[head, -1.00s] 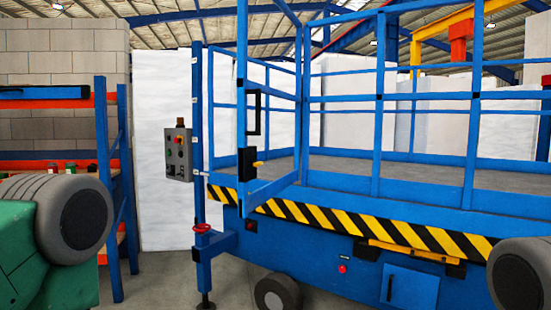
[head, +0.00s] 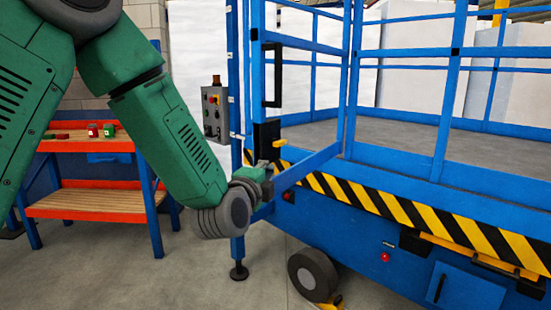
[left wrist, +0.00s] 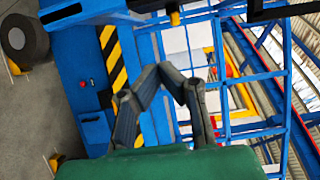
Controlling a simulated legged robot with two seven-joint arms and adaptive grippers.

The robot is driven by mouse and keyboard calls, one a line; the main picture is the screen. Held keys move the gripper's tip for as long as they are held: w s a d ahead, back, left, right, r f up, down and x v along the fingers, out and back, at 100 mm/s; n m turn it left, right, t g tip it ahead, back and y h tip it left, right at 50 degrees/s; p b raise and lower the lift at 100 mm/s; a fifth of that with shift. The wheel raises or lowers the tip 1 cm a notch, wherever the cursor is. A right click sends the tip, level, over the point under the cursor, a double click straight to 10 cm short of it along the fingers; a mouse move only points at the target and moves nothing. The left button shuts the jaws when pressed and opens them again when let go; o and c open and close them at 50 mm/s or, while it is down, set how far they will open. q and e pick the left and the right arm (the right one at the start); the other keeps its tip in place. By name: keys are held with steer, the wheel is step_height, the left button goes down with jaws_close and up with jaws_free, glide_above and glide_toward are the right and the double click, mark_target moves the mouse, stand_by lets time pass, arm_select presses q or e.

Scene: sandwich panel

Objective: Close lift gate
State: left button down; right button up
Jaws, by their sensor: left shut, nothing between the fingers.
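The blue lift gate (head: 310,160) stands swung out from the platform in the head view, its free end near the control-box post. On that end are a black handle (head: 274,75) and a black latch block (head: 265,134) with a yellow knob (head: 280,143). The knob also shows at the top of the left wrist view (left wrist: 174,17). My left gripper (head: 266,172) is beside the gate's lower free end, just below the latch block. Its fingers (left wrist: 160,70) are shut and empty; whether they touch the gate is unclear. My right gripper is out of view.
The blue lift platform (head: 400,235) with striped edging fills the right. A grey control box (head: 214,112) hangs on the blue post (head: 232,60). An orange-and-blue shelf (head: 95,205) stands behind my left arm. A wheel (head: 312,275) sits on the floor.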

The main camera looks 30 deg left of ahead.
mark_target(268, 159)
arm_select(q)
steer(key=w+a, duration=0.4)
steer(key=w, duration=0.1)
steer(key=w+a+p, duration=0.1)
steer(key=w+a, duration=0.1)
steer(key=w, duration=0.1)
steer(key=shift+a+f, duration=0.2)
steer(key=shift+w+d+r, duration=0.1)
steer(key=shift+d, duration=0.4)
